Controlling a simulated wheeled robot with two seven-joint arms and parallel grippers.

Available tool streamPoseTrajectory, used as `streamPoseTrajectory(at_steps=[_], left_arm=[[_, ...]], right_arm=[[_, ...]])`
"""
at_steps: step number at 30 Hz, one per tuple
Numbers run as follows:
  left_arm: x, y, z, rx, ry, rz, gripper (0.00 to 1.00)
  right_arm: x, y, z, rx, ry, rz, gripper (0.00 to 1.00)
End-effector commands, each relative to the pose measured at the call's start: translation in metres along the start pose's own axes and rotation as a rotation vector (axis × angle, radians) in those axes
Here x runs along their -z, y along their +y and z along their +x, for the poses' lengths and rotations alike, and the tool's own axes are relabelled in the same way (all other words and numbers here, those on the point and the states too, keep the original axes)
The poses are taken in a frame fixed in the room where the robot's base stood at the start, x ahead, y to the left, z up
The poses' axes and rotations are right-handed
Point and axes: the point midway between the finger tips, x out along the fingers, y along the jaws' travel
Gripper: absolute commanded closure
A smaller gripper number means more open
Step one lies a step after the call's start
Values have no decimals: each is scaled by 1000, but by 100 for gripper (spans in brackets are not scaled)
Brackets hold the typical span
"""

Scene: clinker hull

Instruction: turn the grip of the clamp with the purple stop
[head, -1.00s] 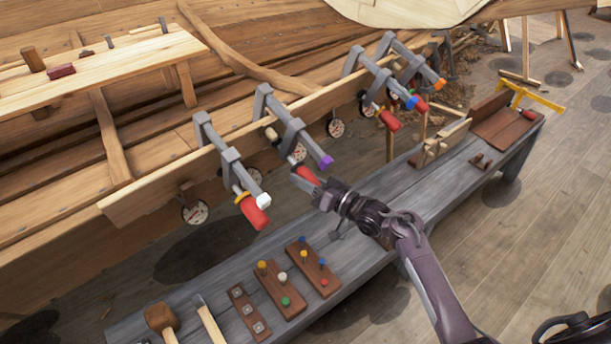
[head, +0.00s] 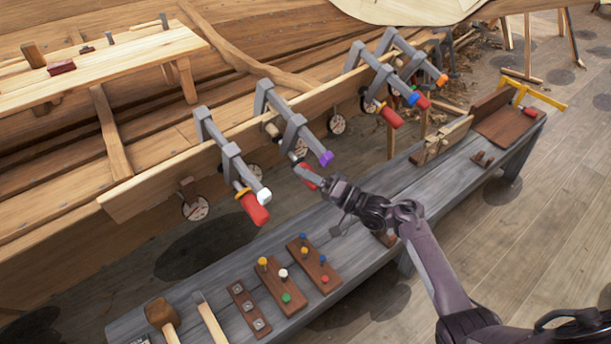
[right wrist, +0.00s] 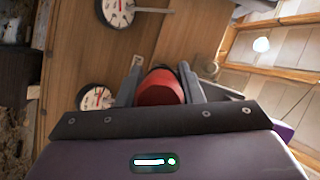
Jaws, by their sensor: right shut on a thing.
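The clamp with the purple stop (head: 326,158) is a grey bar clamp on the plank along the hull, second from the left. Its red grip (head: 309,168) is below the stop and partly hidden by my gripper. My right gripper (head: 309,177) is closed around this grip, with a finger across it. In the right wrist view, the red grip (right wrist: 160,87) lies between the two grey fingers, which touch its sides. The purple stop (right wrist: 281,131) shows at the right edge there. My left gripper is not in view.
A clamp with a white stop (head: 264,196) hangs to the left; clamps with blue (head: 413,100) and orange (head: 442,80) stops hang to the right. Round gauges (head: 195,207) hang behind. The grey bench (head: 215,280) below carries peg boards (head: 278,290) and a mallet (head: 160,314).

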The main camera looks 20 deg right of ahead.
Motion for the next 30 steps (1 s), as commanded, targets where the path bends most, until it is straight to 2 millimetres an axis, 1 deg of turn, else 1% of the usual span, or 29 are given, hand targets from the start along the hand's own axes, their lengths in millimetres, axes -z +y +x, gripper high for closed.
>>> streamPoseTrajectory(at_steps=[12, 13, 18, 26, 29, 30], left_arm=[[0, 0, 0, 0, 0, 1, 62], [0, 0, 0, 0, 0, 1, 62], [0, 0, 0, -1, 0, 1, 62], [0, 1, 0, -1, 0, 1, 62], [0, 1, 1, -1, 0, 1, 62], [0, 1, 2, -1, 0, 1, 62]], right_arm=[[-1, 1, -1, 0, -2, 10, 89], [-1, 1, -1, 0, -2, 10, 65], [-1, 1, -1, 1, -2, 8, 44], [0, 0, -1, 1, -1, 7, 44], [-1, 1, -8, 0, -1, 7, 44], [-1, 2, -13, 0, -1, 8, 44]])
